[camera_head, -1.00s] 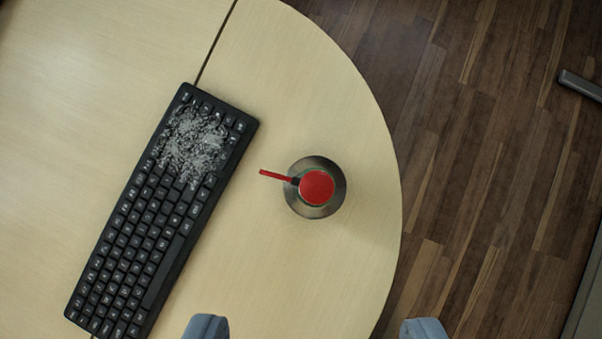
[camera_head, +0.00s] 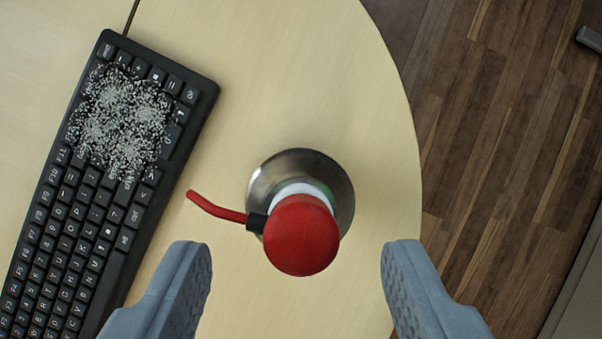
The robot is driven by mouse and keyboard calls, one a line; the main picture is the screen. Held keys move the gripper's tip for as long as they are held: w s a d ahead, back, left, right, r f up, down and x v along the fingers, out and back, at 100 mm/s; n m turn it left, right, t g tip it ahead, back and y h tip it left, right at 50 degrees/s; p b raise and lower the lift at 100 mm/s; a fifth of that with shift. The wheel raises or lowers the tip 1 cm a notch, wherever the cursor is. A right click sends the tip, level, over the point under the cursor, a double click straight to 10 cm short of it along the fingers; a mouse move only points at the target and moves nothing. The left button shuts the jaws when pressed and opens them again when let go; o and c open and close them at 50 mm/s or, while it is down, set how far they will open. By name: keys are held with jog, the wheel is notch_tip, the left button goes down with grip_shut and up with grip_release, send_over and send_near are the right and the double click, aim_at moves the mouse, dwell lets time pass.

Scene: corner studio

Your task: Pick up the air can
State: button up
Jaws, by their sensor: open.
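The air can (camera_head: 300,236) is seen from above, with a red round top, a red straw-like nozzle pointing left and a bit of white and green body showing. It stands at a round metal disc (camera_head: 342,185) on the table; most of its body is hidden under its top. My gripper (camera_head: 296,258) is open, with one blue-grey finger left of the can and the other to its right. Neither finger touches the can in this view, and nothing is held.
A black keyboard (camera_head: 95,225) lies left of the can, with grey-white dust (camera_head: 122,120) on its keys. The pale wooden table (camera_head: 270,70) has a rounded right edge close to the can. Dark wood floor (camera_head: 490,130) lies beyond.

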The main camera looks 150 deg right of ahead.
aim_at(302, 256)
jog(key=shift+x, duration=1.9)
jog(key=shift+d, duration=0.1)
grip_shut()
jog(key=shift+r, duration=0.1)
